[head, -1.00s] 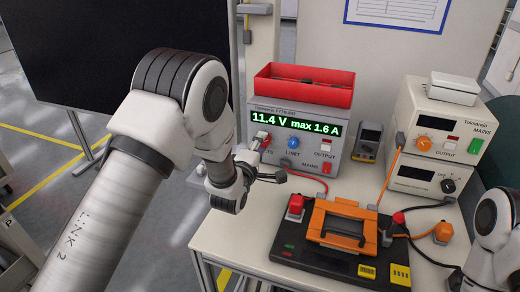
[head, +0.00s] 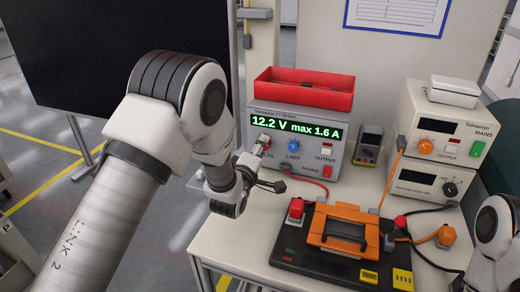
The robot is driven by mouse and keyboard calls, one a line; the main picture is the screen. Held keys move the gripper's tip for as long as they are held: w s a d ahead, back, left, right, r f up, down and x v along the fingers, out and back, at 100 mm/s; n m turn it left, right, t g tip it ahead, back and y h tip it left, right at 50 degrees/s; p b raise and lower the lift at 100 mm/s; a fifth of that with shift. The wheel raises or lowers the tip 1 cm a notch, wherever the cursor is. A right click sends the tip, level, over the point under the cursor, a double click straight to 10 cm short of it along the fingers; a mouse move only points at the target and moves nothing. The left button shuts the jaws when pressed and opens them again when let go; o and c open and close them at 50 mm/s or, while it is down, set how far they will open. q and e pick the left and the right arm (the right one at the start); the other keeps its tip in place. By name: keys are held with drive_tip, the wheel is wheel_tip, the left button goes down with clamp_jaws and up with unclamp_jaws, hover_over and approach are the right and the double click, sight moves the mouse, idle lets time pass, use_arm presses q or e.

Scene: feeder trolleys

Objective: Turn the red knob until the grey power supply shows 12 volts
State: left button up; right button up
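The grey power supply (head: 325,165) stands at the back of the bench in the head view. Its green display (head: 296,127) reads 12.2 V, max 1.6 A. The red knob (head: 264,139) is at the left of its front panel, above the partly covered VOLTS label. My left gripper (head: 258,166) is at the front of this knob, with finger parts reaching up to it and out to the right. The wrist hides part of the fingers, so I cannot tell how far they are closed. My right gripper is out of view; only part of that arm shows at the right edge.
A red bin (head: 305,92) sits on the supply. A blue LIMIT knob (head: 294,146) is close right of the red knob. A multimeter (head: 368,143), cream power units (head: 440,150) and a black-orange device (head: 345,222) with cables occupy the bench.

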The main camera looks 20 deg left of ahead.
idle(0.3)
use_arm(q)
drive_tip(key=s, duration=1.2)
drive_tip(key=shift+a, duration=0.15)
